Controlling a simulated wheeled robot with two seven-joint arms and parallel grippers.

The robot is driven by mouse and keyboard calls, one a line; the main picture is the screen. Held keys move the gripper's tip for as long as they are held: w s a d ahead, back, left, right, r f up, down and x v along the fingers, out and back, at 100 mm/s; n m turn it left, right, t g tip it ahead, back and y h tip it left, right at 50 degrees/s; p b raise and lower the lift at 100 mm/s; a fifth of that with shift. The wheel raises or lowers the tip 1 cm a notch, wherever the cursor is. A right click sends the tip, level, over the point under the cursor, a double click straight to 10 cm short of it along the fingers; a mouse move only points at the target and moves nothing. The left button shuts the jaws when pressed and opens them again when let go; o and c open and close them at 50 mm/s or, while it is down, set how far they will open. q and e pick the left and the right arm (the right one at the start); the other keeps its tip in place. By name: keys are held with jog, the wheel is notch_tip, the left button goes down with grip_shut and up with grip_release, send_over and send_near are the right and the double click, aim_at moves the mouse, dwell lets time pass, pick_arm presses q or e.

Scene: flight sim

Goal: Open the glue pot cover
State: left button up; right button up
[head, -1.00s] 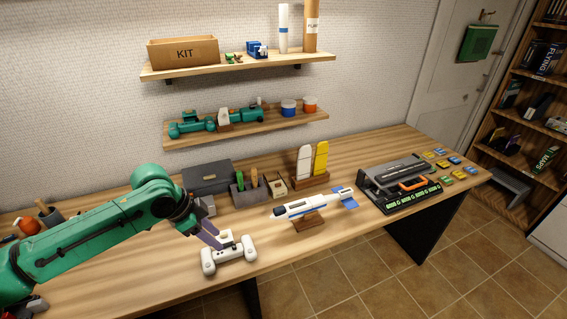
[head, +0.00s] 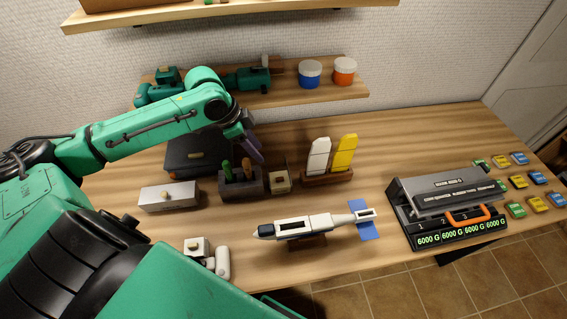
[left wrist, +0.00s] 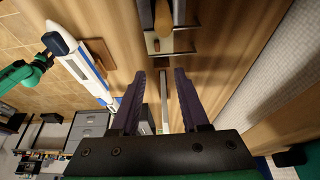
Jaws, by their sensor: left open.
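My left gripper (head: 252,150) has purple fingers, spread apart with nothing held. It hangs above the back of the bench, by the dark tool holder (head: 241,186) and a small beige box with a knob (head: 279,181). A dark upright panel stands behind that box. I cannot tell for sure which item is the glue pot; the beige box is one candidate. In the left wrist view, the fingers (left wrist: 167,78) point past a thin upright plate (left wrist: 165,102). A metal-edged piece with a tan rounded part (left wrist: 163,20) lies beyond.
A silver box with a knob (head: 168,196) stands left of the tool holder. A model plane (head: 310,226) on a stand is in front. White and yellow pieces (head: 331,157) stand in a rack to the right. A black device (head: 445,207) sits farther right.

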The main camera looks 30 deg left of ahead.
pick_arm(q)
send_near(279, 178)
jog(key=p+x, duration=0.1)
jog(key=x, duration=0.6)
jog(key=shift+w+p, duration=0.1)
jog(key=shift+p, duration=0.2)
jog(key=shift+d+f, duration=0.15)
jog(key=shift+f, duration=0.3)
grip_shut()
pick_arm(e)
jog(key=shift+s+r, duration=0.5)
jog(key=shift+r, duration=0.35)
